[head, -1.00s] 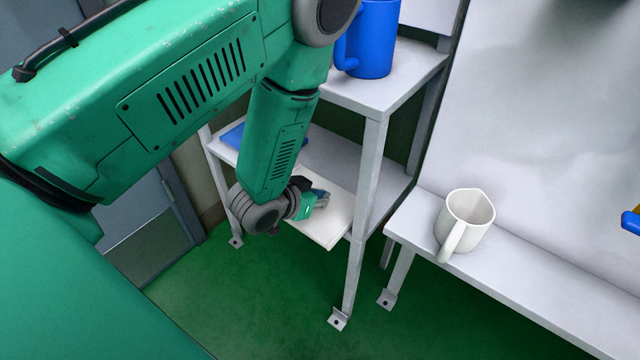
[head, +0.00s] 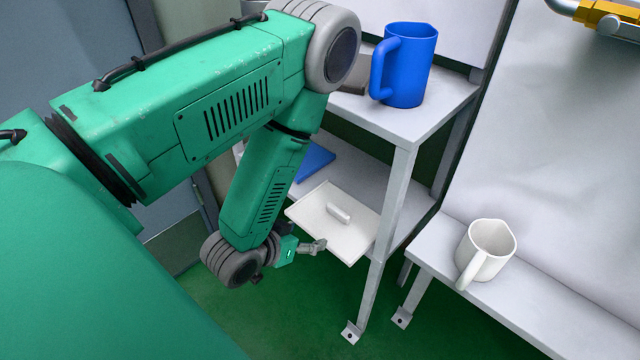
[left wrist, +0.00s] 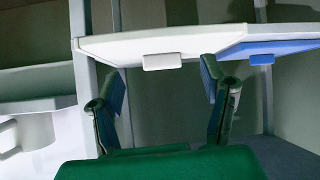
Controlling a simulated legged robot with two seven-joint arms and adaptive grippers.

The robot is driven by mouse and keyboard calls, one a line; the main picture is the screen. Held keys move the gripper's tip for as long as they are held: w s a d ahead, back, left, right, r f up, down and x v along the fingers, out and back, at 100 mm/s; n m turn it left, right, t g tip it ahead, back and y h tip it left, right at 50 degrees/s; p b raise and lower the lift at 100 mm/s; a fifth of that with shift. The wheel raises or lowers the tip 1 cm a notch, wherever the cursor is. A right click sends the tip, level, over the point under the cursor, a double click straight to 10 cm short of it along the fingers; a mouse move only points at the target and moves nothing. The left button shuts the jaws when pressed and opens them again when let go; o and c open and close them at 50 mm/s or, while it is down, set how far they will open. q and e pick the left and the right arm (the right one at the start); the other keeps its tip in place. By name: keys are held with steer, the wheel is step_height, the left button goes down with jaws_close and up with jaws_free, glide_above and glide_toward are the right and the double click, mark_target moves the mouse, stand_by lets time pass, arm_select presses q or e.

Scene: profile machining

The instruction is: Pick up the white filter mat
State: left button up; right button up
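The white filter mat (head: 350,235) is a thin square plate with a raised block handle (head: 339,213). It lies on the lower shelf, its front corner reaching past the shelf edge. In the left wrist view the white mat (left wrist: 115,47) is seen almost edge-on, its handle (left wrist: 162,62) between the finger directions. My left gripper (head: 316,246) is beside the mat's near left edge; its fingers are apart. The left wrist view also shows the left gripper (left wrist: 163,85) open, with nothing between its fingers. My right gripper is not in view.
A blue mat (head: 314,162) lies behind the white one on the lower shelf (head: 365,178). A blue mug (head: 408,68) stands on the upper shelf, above. A shelf leg (head: 385,250) rises right of the mat. A white mug (head: 488,252) stands on the bench at right.

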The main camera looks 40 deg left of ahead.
arm_select(q)
steer(key=shift+o, duration=0.8)
steer(key=a+n+y, duration=0.1)
steer(key=n, duration=0.2)
steer(key=w+a+n+g+y, duration=0.1)
steer(key=a+n, duration=0.1)
steer(key=n, duration=0.1)
steer(key=w+a+r+n+y, duration=0.1)
steer(key=a+n, duration=0.1)
steer(key=n, duration=0.2)
steer(key=shift+w+g+y, duration=0.15)
steer(key=shift+g+y, duration=0.25)
steer(key=n+g+h+p, duration=0.1)
steer(key=n+g+h, duration=0.3)
steer(key=n, duration=2)
glide_toward(337, 210)
steer(key=shift+g, duration=0.3)
steer(key=b+x, duration=0.1)
steer(key=x, duration=0.1)
steer(key=b+x, duration=0.2)
steer(key=x, duration=0.1)
steer(key=shift+w+d+f, duration=0.2)
steer(key=shift+w, duration=0.2)
steer(key=b+x, duration=0.2)
steer(key=x, duration=0.3)
steer(key=shift+a+f+b, duration=0.2)
steer(key=shift+b, duration=0.2)
steer(key=shift+r, duration=0.15)
steer(key=c, duration=1.3)
